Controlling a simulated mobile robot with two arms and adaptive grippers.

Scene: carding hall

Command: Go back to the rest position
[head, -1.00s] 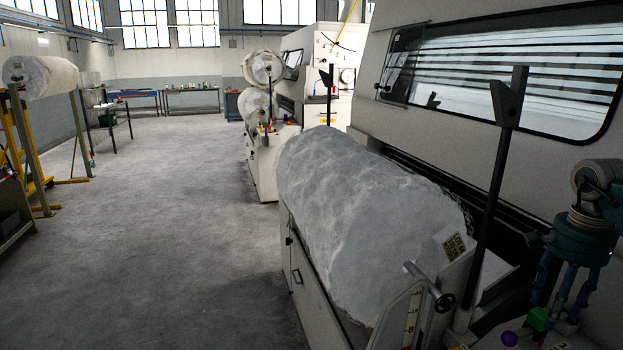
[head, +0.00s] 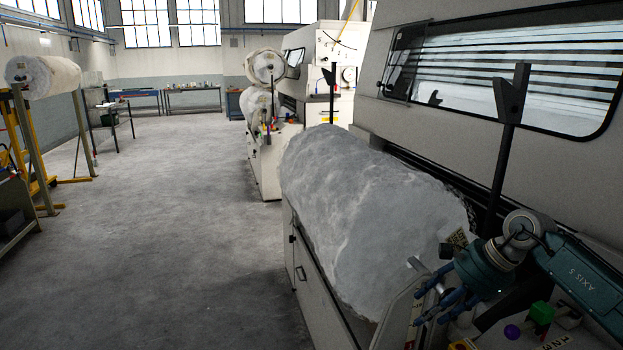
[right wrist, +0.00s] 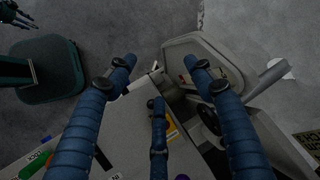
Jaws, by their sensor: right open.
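My right gripper (head: 430,304) reaches in from the right in the head view, over the near end of the closest carding machine (head: 302,262). Its blue fingers are spread and empty; they also show spread in the right wrist view (right wrist: 158,85), above the machine's end panel and lever. Fingers and a handle overlap in the head view, so I cannot tell if they touch. Part of what looks like my left gripper (right wrist: 16,16) shows small at the top left of the right wrist view; its jaw state is unclear.
A large fleece roll (head: 350,205) lies on the closest machine, beside a dark upright post (head: 503,150). Coloured buttons, including a green one (head: 540,313), sit below my right arm. Another machine (head: 268,165) stands behind. The floor (head: 170,230) to the left is clear.

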